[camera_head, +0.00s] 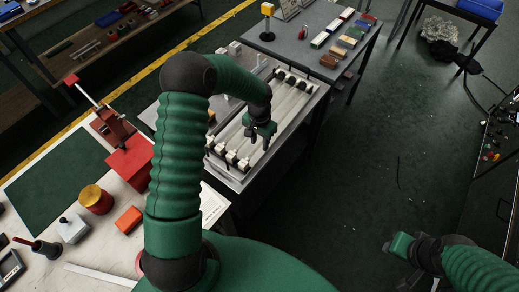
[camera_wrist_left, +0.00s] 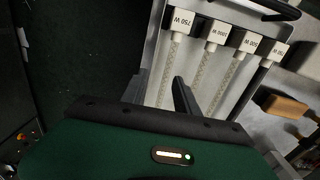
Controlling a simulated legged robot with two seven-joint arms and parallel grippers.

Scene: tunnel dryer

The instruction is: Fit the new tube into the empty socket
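A metal tray (camera_head: 236,181) on the bench holds several pale tubes (camera_head: 262,103) side by side, with white end blocks (camera_head: 231,157) at the near end. In the left wrist view the blocks carry wattage labels, one reading 750 W (camera_wrist_left: 180,22). Pale tubes run from the first three blocks; below the rightmost block (camera_wrist_left: 276,52) I see a dark strip and cannot make out a tube. My left gripper (camera_head: 262,136) is above the tray, its fingers (camera_wrist_left: 163,92) apart, with the 750 W tube showing between them; contact cannot be told. My right gripper (camera_head: 392,247) hangs at lower right, fingers unclear.
A grey table (camera_head: 291,45) behind carries colored blocks (camera_head: 347,41). At left a bench holds a red clamp-like device (camera_head: 127,160), a brass-topped red cylinder (camera_head: 96,199) and an orange block (camera_head: 129,220). A brown block (camera_wrist_left: 283,106) lies beside the tray. Floor at right is mostly clear.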

